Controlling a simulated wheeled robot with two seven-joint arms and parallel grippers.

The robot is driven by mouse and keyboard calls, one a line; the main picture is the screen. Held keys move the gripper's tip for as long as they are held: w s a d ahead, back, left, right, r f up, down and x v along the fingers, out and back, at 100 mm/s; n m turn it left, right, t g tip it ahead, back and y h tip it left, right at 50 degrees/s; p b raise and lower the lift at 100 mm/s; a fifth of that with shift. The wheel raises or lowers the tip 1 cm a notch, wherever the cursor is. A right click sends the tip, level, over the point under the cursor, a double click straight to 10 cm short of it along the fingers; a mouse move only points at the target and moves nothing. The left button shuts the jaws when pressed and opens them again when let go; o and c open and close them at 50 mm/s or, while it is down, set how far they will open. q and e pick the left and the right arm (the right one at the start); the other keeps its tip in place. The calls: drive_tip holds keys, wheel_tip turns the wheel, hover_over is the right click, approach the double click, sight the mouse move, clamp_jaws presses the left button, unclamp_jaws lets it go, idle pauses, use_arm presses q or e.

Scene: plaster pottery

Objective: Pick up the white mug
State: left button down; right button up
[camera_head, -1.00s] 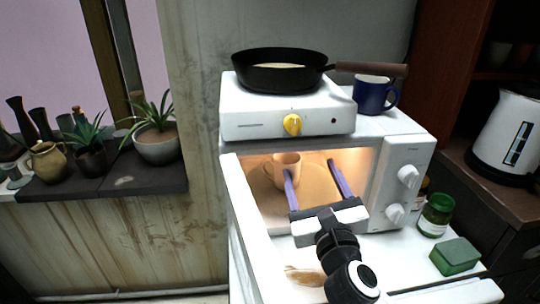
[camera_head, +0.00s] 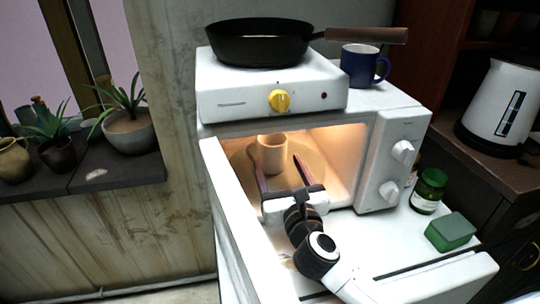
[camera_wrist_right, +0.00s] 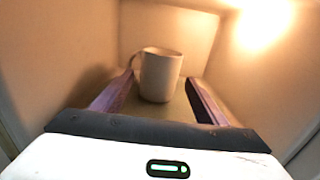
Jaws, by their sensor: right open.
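The white mug (camera_head: 272,155) stands upright inside the lit microwave, tinted warm by the lamp. It also shows in the right wrist view (camera_wrist_right: 160,76), with its handle toward the left. My right gripper (camera_head: 277,165) reaches in through the open microwave front. Its two fingers are spread apart and point at the mug. In the right wrist view the fingers (camera_wrist_right: 161,92) lie left and right of the mug's line, and the mug stands between or just beyond their tips. I cannot tell whether either finger touches it. My left gripper does not show.
The microwave (camera_head: 410,130) has its door (camera_head: 222,190) open on the left. A hot plate (camera_head: 235,90) with a black pan (camera_head: 258,45) and a blue mug (camera_head: 362,66) stand on top. A green jar (camera_head: 428,190) and green sponge (camera_head: 450,232) are to the right.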

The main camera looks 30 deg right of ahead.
sight(276, 157)
drive_tip(key=x, duration=0.4)
drive_tip(key=shift+w+d, duration=0.1)
drive_tip(key=shift+w, duration=0.25)
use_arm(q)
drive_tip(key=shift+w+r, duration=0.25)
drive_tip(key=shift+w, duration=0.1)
use_arm(e)
drive_tip(key=shift+c, duration=0.5)
drive_tip(key=c, duration=1)
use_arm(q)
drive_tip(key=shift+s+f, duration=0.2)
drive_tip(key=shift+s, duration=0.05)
use_arm(e)
drive_tip(key=shift+r, duration=0.1)
drive_tip(key=shift+c, duration=0.3)
drive_tip(key=shift+r, duration=0.15)
